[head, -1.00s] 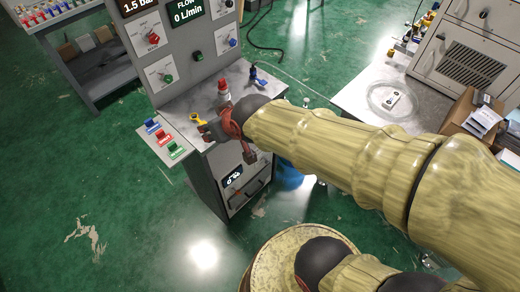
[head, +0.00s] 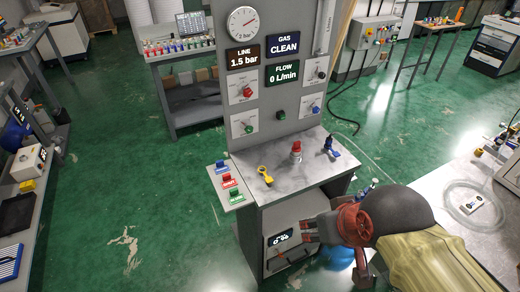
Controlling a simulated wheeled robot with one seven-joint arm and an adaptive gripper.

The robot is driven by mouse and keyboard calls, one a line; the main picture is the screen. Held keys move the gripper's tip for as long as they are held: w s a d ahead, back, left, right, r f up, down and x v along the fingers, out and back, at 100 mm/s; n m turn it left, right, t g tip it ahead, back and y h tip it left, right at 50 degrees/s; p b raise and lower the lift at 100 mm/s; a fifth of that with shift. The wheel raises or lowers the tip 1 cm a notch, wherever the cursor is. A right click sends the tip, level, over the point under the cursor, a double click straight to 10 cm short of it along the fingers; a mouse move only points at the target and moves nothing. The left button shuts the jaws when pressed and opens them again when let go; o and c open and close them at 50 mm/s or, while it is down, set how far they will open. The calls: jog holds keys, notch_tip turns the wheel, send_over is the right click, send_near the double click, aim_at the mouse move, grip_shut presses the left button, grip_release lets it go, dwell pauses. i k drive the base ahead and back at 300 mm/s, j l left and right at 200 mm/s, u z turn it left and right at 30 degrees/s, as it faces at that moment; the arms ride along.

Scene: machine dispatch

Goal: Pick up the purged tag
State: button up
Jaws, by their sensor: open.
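Three small coloured tags stand in a row on the side shelf (head: 214,176) at the left of the test console in the head view: a blue tag (head: 221,166), a red tag (head: 229,181) and a green tag (head: 236,195). Their lettering is too small to read, so I cannot tell which is the purged tag. My gripper (head: 334,250) is open, with nothing seen between its fingers. It is in front of the console's lower right front, right of and below the tags, and apart from them.
The console top (head: 285,178) carries a yellow wrench-like part (head: 264,175), a red-capped fitting (head: 296,152) and a blue-handled valve (head: 329,147). The gauge panel (head: 270,60) rises behind. A grey bench (head: 440,190) stands at right.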

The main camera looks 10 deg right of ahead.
aim_at(220, 168)
jog(key=i+j, duration=0.1)
jog(key=j, duration=0.55)
jog(key=i+j, duration=0.1)
jog(key=j, duration=0.55)
jog(key=z, duration=0.05)
